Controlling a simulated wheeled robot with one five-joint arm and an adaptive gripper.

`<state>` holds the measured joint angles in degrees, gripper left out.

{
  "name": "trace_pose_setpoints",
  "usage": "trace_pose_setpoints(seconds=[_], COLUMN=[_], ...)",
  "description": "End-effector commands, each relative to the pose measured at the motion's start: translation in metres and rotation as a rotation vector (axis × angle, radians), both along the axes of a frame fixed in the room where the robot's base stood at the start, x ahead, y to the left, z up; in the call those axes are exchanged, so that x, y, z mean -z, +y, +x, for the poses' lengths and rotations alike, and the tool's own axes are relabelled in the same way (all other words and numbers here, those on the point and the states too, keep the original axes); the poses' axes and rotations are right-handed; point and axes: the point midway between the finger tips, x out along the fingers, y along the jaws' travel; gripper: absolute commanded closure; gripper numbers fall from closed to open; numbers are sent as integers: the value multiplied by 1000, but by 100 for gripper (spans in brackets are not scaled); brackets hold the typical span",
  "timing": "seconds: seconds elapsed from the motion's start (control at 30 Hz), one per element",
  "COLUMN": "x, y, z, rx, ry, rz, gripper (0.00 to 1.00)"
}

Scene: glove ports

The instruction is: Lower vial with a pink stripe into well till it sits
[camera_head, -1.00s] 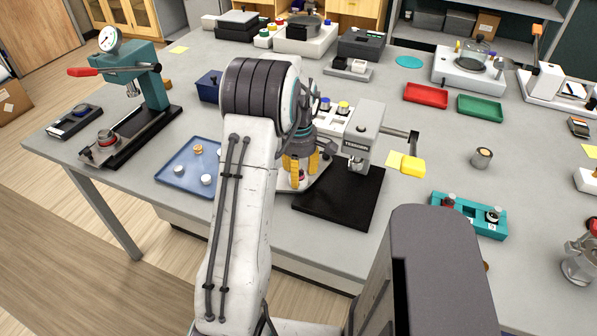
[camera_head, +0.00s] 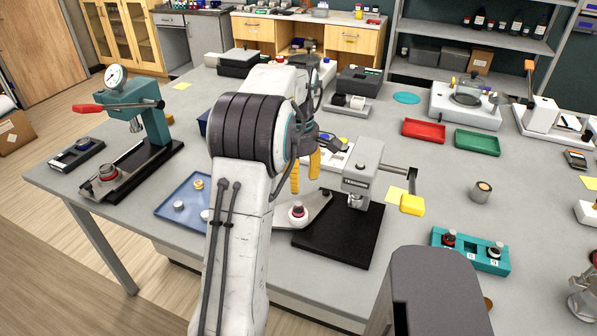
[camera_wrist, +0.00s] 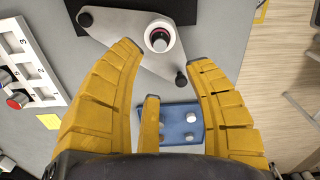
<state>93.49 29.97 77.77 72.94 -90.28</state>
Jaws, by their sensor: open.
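The vial with a pink stripe (camera_wrist: 159,41) shows a dark top and a pink ring. It stands inside a round white well (camera_wrist: 174,54) on a grey plate (camera_wrist: 120,42). In the head view the vial (camera_head: 297,209) looks upright beside the press's black base; how deep it sits I cannot tell. My gripper (camera_head: 304,178) is open and empty above and behind it, its yellow fingers clear of the vial. In the wrist view my gripper (camera_wrist: 163,62) has its fingers spread wide, with the vial beyond the tips.
The grey press (camera_head: 362,170) on its black base (camera_head: 340,238) stands right of the vial. A blue tray (camera_head: 172,210) with small pieces lies left, partly behind my arm. A white numbered rack (camera_wrist: 42,50) is near my gripper. A teal rack (camera_head: 470,262) is at the right.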

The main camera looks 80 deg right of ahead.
Motion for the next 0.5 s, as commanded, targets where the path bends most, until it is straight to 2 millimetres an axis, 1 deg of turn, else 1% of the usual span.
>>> trace_pose_setpoints(seconds=[0.03,0.2,0.5], x=[-5,-12,-14], y=[-1,0,0], z=[0,0,2], rx=[0,0,-1], ry=[0,0,0], rz=[-3,-1,-2], gripper=[52,52,52])
